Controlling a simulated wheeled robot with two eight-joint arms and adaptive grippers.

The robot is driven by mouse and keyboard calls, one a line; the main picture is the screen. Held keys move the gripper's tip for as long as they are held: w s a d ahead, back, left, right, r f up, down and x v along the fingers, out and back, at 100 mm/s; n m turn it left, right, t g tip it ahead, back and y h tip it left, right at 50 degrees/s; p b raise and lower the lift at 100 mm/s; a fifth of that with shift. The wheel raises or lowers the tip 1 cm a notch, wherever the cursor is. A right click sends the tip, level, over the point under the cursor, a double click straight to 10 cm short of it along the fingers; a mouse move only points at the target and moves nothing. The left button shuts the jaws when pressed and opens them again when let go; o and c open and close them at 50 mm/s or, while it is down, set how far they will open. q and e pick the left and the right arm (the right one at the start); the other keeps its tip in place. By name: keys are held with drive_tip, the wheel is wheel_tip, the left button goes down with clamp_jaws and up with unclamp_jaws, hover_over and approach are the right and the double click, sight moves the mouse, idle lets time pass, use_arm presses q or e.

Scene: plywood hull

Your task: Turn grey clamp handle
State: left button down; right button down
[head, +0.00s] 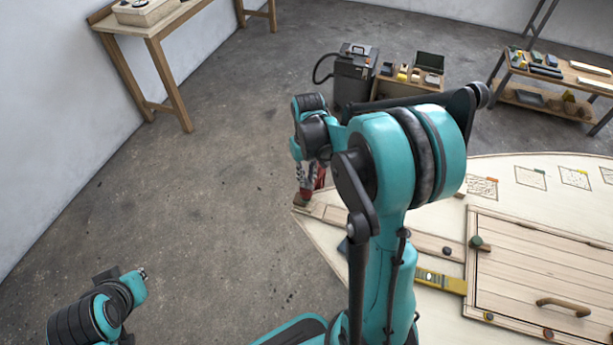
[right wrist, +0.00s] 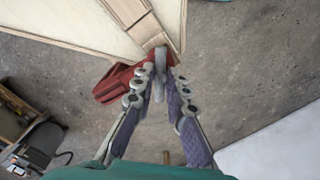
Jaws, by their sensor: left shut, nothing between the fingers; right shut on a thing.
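A red clamp (right wrist: 115,80) sits at the corner of the plywood hull panel in the right wrist view. It also shows in the head view (head: 319,178), partly hidden behind my right arm. Its grey handle (right wrist: 157,92) lies between the fingers of my right gripper (right wrist: 163,70), which is shut on it. In the head view, my right gripper (head: 304,172) is mostly hidden by the wrist and clamp. My left gripper (head: 143,273) is shut and empty at the lower left of the head view, over bare floor, far from the clamp.
The plywood hull (head: 500,180) spreads to the right, with a wooden hatch (head: 540,270) and a yellow level (head: 440,281). Concrete floor on the left is clear.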

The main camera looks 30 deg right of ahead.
drive_tip(key=c, duration=1.4)
unclamp_jaws()
drive_tip(key=shift+c, duration=0.2)
wheel_tip(320, 180, up, 12)
drive_tip(key=shift+w+d, duration=0.25)
drive_tip(key=shift+d, duration=0.05)
